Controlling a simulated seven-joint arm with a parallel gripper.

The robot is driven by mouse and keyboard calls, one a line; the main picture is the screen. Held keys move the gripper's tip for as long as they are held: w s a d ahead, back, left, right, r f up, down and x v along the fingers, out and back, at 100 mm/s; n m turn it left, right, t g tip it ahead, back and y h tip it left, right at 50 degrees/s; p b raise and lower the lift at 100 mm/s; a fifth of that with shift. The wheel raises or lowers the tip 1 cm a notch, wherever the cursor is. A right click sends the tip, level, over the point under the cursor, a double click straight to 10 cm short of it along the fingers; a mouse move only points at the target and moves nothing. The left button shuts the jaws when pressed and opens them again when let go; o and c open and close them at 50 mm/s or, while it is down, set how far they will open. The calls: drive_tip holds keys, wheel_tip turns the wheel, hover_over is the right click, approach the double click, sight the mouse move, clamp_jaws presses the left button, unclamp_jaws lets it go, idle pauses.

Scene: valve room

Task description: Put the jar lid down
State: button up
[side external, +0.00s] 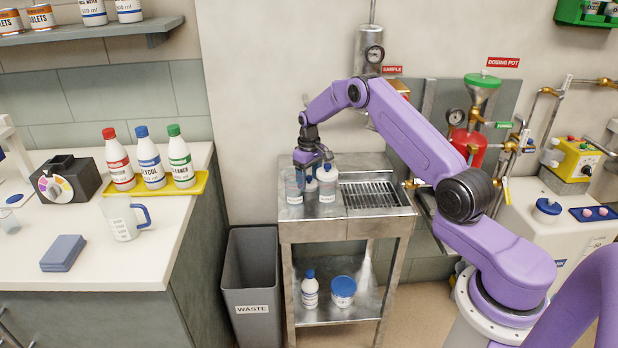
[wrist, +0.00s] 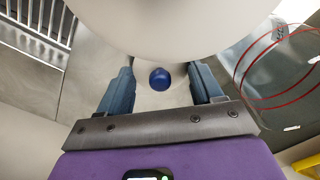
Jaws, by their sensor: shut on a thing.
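My gripper (side external: 305,158) is low over the left part of the metal cart's top, among white bottles with blue caps (side external: 327,178). In the wrist view my gripper (wrist: 162,76) has its two blue-grey fingers on either side of a pale area with a round blue knob or cap (wrist: 159,79). A large, smooth white rounded thing (wrist: 180,28) fills the top of that view, just past the fingertips. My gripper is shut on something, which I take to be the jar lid. Its outline and its contact with the fingers cannot be made out.
The cart's steel top has a drain grille (side external: 375,195) on its right. A clear vessel with red rings (wrist: 275,65) stands beside the gripper. A grey waste bin (side external: 251,310) stands left of the cart. A gauge and pipework are on the wall behind.

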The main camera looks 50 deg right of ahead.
drive_tip(key=o, duration=0.7)
drive_tip(key=shift+f, duration=0.1)
